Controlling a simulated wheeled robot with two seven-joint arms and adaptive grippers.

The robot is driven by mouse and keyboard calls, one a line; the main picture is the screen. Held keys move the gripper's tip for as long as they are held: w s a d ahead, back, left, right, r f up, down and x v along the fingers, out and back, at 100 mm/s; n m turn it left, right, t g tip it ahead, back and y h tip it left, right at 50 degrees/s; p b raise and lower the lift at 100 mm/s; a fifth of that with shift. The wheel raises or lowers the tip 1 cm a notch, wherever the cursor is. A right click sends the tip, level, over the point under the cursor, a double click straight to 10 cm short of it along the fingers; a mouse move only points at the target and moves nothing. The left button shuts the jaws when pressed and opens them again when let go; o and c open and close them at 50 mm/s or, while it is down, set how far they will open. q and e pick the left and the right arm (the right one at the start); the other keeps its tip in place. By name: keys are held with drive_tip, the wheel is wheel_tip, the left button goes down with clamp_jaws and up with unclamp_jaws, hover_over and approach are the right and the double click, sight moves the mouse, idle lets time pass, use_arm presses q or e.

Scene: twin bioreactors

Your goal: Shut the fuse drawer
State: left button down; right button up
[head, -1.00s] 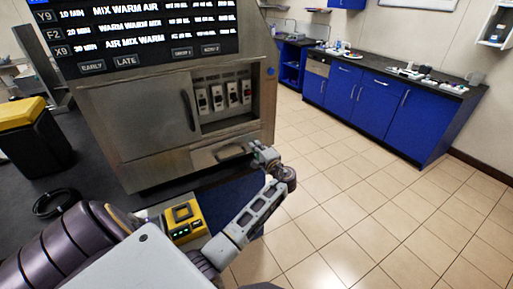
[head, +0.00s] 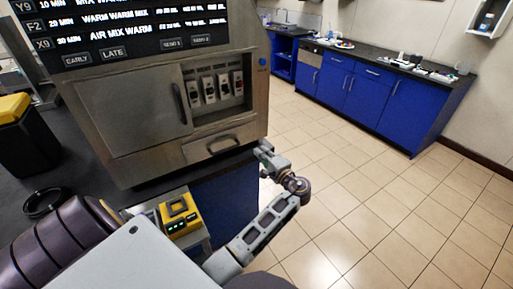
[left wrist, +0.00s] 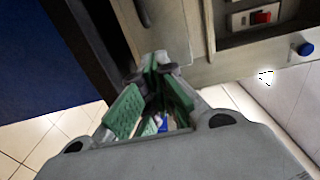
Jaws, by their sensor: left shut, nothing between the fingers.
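My left gripper (head: 262,149) is just right of the drawer, by the cabinet's lower right corner, apart from the handle. In the left wrist view its green-padded fingers (left wrist: 154,66) meet at the tips, empty, with the cabinet front beyond them. My right gripper is not in view.
A hinged metal door (head: 135,110) with a handle is left of the fuses. A blue button (head: 263,62) is at the cabinet's right edge. A black bin with a yellow lid (head: 14,108) stands at left. Tiled floor (head: 350,180) lies open at right, before blue cupboards (head: 365,98).

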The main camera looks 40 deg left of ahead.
use_arm(q)
drive_tip(key=shift+v, duration=0.8)
